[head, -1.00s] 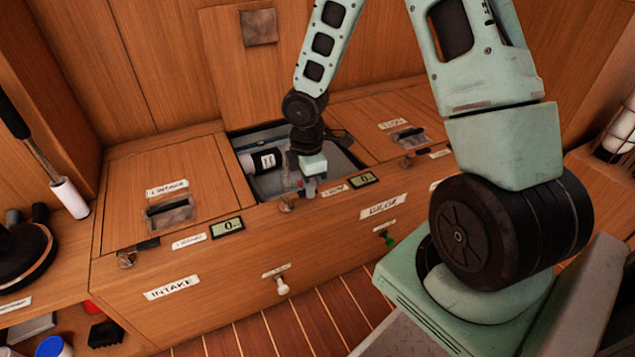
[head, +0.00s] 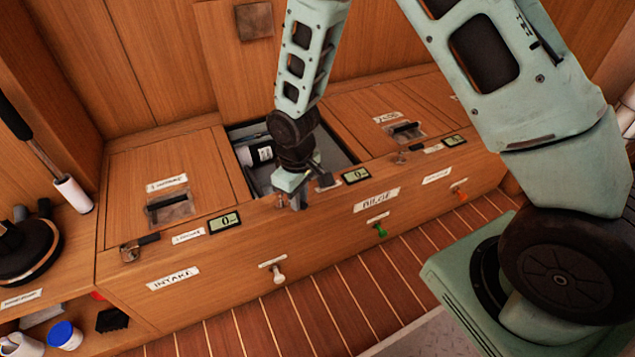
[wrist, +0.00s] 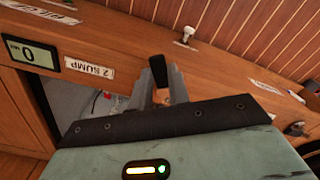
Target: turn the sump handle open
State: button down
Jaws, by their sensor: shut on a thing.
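The sump handle shows in the wrist view as a short black grip (wrist: 157,70) on a coppery fitting, beside the label "2 SUMP" (wrist: 89,68). My gripper (wrist: 160,85) is shut on the handle, with a grey finger on each side and the black end sticking out between them. In the head view my gripper (head: 297,199) is at the front edge of the open middle hatch (head: 338,157). There the handle is mostly hidden behind the fingers, so its exact angle cannot be told.
Another handle (head: 149,240) sits at the left hatch. Displays (head: 225,222) and (head: 355,175) are set along the counter edge. White (head: 278,274), green (head: 380,229) and orange (head: 460,194) knobs stick out of the front panel.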

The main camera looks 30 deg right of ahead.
jog(key=shift+s+a+m+p, duration=0.15)
jog(key=shift+a+m+p, duration=0.35)
jog(key=shift+m+p, duration=0.4)
jog(key=shift+s+a+m+p, duration=0.1)
jog(key=shift+a+m+p, duration=0.45)
jog(key=shift+m, duration=0.7)
jog(key=shift+s+a+m+p, duration=0.15)
jog(key=shift+a+m+p, duration=0.3)
jog(key=shift+m+p, duration=0.45)
jog(key=shift+m, duration=0.25)
jog(key=c, duration=1.3)
grip_release()
notch_tip(320, 180, up, 18)
jog(key=p, duration=0.5)
jog(key=shift+f, duration=0.25)
